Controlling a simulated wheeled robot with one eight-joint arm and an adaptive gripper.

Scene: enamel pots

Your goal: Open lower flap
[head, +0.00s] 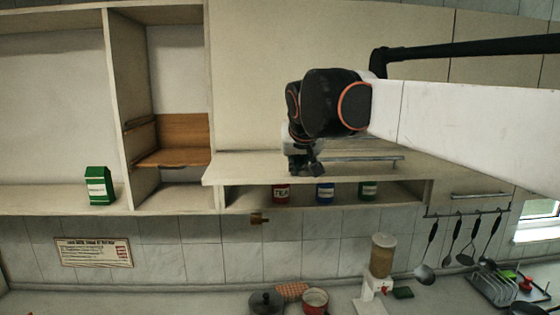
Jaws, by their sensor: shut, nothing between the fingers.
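The lower flap (255,165) is the cream panel in the middle of the head view, below the large upper front. It stands swung outward and up, and looks strongly foreshortened. The compartment beneath shows. A metal bar handle (370,159) runs along the flap's outer face. My gripper (306,168) points down in front of the flap, near the handle's left end. It is shut and empty. I cannot tell if it touches the flap or handle; the gripper hides part of the flap.
A green carton (98,186) stands on the left shelf. Utensils (455,245) hang at right. A dispenser (380,262) and pots (315,300) stand on the counter below.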

